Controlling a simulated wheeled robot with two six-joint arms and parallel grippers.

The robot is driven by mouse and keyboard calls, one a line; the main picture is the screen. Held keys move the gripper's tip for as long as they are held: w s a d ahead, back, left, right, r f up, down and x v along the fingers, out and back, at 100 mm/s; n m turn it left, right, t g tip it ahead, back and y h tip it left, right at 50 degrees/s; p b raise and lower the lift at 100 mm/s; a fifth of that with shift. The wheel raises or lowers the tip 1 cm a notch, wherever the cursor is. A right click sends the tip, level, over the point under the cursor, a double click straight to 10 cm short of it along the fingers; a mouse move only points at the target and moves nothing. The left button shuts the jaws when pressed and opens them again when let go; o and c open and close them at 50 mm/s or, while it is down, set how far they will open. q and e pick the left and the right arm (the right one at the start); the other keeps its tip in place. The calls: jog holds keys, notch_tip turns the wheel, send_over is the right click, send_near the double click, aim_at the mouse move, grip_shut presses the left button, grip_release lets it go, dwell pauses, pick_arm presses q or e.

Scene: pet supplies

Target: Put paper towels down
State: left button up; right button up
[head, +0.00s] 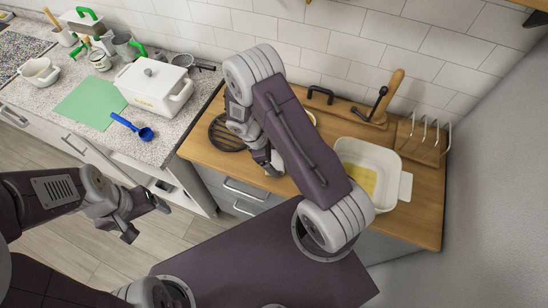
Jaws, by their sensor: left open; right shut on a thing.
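My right gripper (268,167) reaches down to the front of the wooden counter (205,150), left of the white dish. It is shut on a small white thing (276,161), mostly hidden by the fingers; I cannot tell whether this is the paper towels. No full paper towel roll can be made out. My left gripper (148,221) is open and empty, over the floor in front of the grey counter's cabinets.
A white dish (405,187) with something yellow inside stands on the right of the wooden counter, near a wooden rack (420,146). A dark round trivet (226,133) lies at left. The grey counter holds a white lidded box (150,86), green mat (88,103) and blue scoop (133,127).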

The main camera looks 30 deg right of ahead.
jog(key=shift+f, duration=0.15)
jog(key=o, duration=1)
